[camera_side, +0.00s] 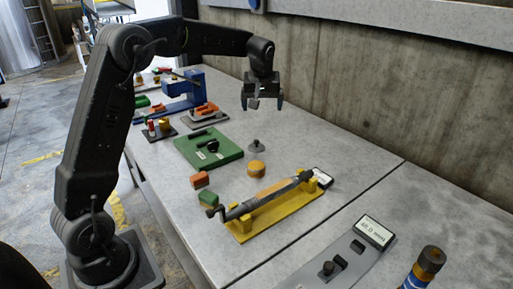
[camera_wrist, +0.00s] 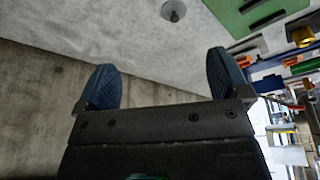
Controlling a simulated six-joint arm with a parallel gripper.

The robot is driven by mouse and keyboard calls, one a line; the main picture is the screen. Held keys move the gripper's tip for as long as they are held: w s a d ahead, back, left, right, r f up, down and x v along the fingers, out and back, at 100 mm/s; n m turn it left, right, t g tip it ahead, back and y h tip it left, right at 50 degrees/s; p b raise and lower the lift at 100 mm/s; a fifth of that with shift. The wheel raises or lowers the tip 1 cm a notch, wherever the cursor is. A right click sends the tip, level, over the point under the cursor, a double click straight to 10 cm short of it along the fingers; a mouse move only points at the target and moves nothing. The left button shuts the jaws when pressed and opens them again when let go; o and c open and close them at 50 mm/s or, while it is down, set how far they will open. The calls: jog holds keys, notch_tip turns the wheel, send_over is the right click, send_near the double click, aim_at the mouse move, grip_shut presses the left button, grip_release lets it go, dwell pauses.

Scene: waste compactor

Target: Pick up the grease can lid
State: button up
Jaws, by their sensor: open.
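A small grey lid with a knob on top (camera_side: 257,147), which looks like the grease can lid, lies on the grey table. It also shows at the top edge of the wrist view (camera_wrist: 173,10), partly cut off. A short orange-yellow can (camera_side: 256,169) stands just in front of it. My gripper (camera_side: 262,104) is open and empty, with its blue fingertips pointing down above the table, behind and above the lid. In the wrist view the two blue fingers (camera_wrist: 162,78) are spread apart with nothing between them.
A green plate with a black handle (camera_side: 209,148) lies left of the lid. A yellow base with a grey crank bar (camera_side: 270,208) is in front. Red (camera_side: 199,180) and green (camera_side: 208,199) blocks sit nearby. A concrete wall (camera_side: 400,100) rises behind; table right of the lid is clear.

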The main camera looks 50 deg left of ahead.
aim_at(256, 141)
jog(key=w+a+f+n, duration=0.1)
jog(key=w+a+f, duration=0.1)
jog(key=f, duration=0.3)
jog(key=w+a+f+n, duration=0.1)
jog(key=w+a+f, duration=0.1)
jog(key=a+f, duration=0.2)
jog(key=w+a+f+n+g, duration=0.1)
jog(key=w+a+f, duration=0.1)
jog(key=a+f, duration=0.2)
notch_tip(256, 141, down, 3)
jog(key=shift+f+y, duration=0.1)
jog(key=shift+y, duration=0.2)
jog(key=shift+a+x, duration=0.15)
jog(key=shift+x, duration=1.3)
jog(key=shift+a+x, duration=0.1)
jog(key=shift+x, duration=1.3)
jog(key=shift+w, duration=0.1)
jog(key=shift+c, duration=0.2)
jog(key=c, duration=0.9)
